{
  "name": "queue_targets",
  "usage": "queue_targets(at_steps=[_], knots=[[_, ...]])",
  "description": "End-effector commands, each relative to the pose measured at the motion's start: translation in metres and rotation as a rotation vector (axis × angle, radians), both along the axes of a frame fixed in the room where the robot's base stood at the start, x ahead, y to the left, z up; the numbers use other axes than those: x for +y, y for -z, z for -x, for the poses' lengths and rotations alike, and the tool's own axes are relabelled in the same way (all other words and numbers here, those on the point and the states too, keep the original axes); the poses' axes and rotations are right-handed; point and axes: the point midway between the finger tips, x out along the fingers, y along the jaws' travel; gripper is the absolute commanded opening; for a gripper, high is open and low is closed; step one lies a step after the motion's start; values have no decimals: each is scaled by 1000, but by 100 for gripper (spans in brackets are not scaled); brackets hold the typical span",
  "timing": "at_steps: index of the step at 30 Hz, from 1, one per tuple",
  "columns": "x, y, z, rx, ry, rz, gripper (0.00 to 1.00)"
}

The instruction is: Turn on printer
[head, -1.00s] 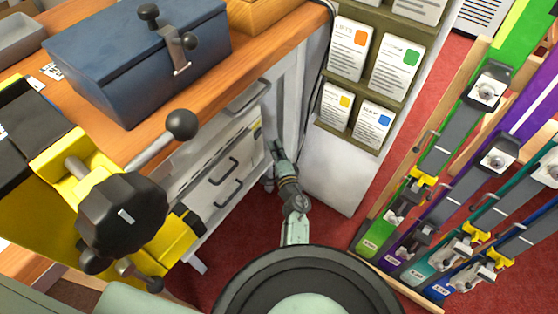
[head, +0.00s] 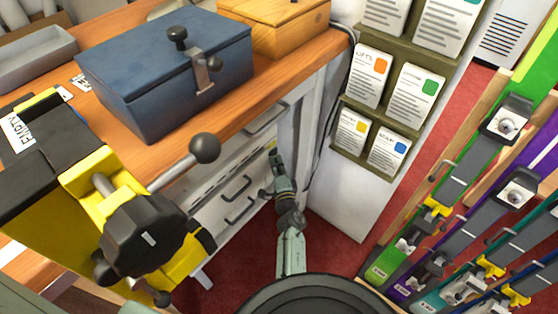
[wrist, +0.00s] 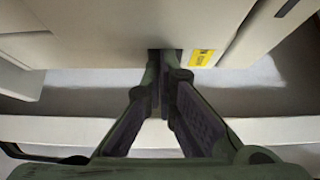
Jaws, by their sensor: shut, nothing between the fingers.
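No printer can be picked out for certain. My gripper (head: 271,163) is low beside the pale drawer front under the wooden bench, at its right end. In the wrist view my gripper (wrist: 163,58) has its fingers together and empty, with the tips up at a pale panel (wrist: 110,45). A yellow label (wrist: 200,57) sits on that panel just right of the tips. Whether the tips touch the panel cannot be told. No switch or button is clearly visible; the spot straight ahead of the fingertips is hidden by them.
A blue box (head: 165,70) and a wooden box (head: 275,22) stand on the bench (head: 250,85). A yellow clamp device with a black knob (head: 143,235) juts out at left. A card rack (head: 400,110) and coloured rails (head: 440,210) stand at right. Red floor lies between.

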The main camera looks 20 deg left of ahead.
Motion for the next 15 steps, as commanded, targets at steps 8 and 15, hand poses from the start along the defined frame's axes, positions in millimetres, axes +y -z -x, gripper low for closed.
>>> queue_targets(at_steps=[8, 15], knots=[[6, 0, 4, -2, -7, 0, 0], [8, 0, 5, -2, -12, 0, 0]])
